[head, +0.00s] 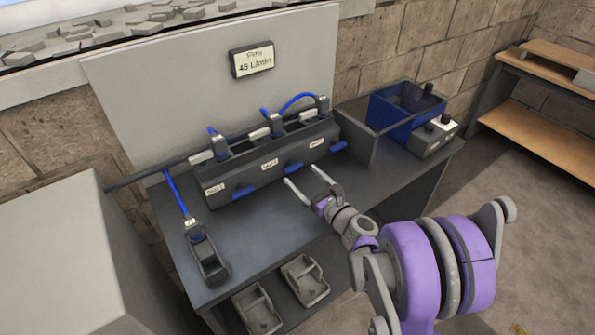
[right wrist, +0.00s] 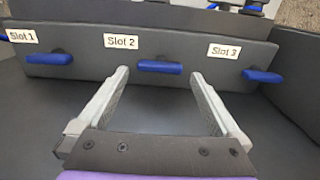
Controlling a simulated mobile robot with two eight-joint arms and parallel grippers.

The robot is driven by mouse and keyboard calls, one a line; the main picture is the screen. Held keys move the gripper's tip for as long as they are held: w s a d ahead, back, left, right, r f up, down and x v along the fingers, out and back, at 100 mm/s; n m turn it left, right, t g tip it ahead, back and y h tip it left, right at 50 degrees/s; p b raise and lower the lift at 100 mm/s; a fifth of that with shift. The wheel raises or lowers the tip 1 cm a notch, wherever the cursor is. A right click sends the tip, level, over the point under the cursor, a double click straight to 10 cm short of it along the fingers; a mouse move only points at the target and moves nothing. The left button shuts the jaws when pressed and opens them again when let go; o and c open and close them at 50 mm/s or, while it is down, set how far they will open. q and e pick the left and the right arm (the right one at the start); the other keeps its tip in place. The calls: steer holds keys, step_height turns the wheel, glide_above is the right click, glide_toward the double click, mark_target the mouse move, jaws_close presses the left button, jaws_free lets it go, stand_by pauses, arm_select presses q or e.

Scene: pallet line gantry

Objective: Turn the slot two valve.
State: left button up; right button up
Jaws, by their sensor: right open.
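The slot two valve (right wrist: 160,67) is a blue lever handle on the front of a dark grey manifold block, under the "Slot 2" label (right wrist: 120,41). It lies level in the right wrist view, and it also shows in the head view (head: 293,168). My right gripper (right wrist: 160,74) is open and empty. Its two pale fingers point at the block, with the handle between and just beyond the tips in the picture; I see no clear contact. It also shows in the head view (head: 300,175). My left gripper is not in view.
Similar blue handles sit at slot 1 (right wrist: 48,58) and slot 3 (right wrist: 263,76). A dark open bin (head: 359,150) with a blue bin (head: 385,110) stands right of the block. A flow sign (head: 253,61) hangs behind. A cabled device (head: 207,258) lies on the bench's left.

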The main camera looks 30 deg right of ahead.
mark_target(296, 170)
steer(key=shift+w+a, duration=0.15)
steer(key=shift+w, duration=1.65)
steer(key=c, duration=1.2)
